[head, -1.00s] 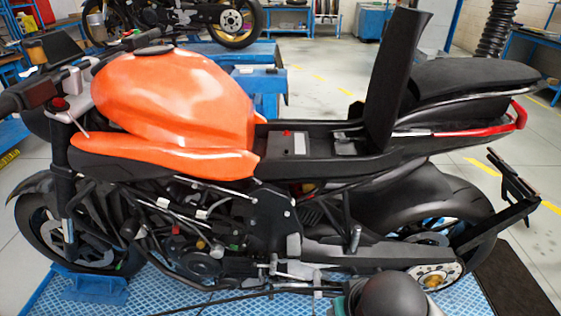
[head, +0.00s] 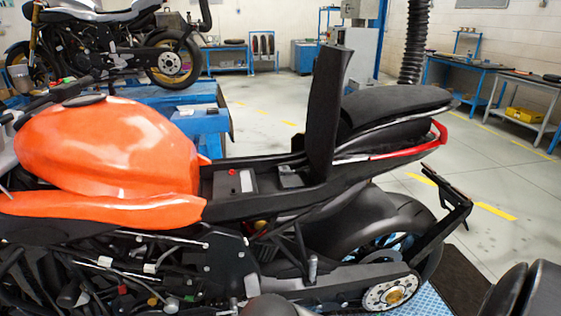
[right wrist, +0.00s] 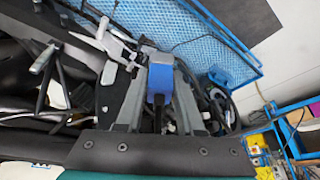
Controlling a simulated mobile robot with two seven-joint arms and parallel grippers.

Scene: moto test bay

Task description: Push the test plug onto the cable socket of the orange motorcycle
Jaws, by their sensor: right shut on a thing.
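The orange motorcycle (head: 110,148) fills the left and middle of the head view, its seat flap raised upright. Several small connectors and cables show on its dark lower side, among them a white connector (head: 148,268); I cannot tell which is the cable socket. In the right wrist view my right gripper (right wrist: 160,92) is shut on a blue block-shaped thing, the test plug (right wrist: 160,76). The plug sits between the two grey fingers, with dark motorcycle parts to the left. Whether it touches any socket cannot be told. My left gripper is in neither view.
A second motorcycle (head: 110,48) stands on a blue lift at the back left. Blue workbenches (head: 500,80) stand at the right. The grey floor (head: 500,170) behind the motorcycle is open. In the right wrist view a blue mesh platform (right wrist: 190,35) lies beyond the gripper.

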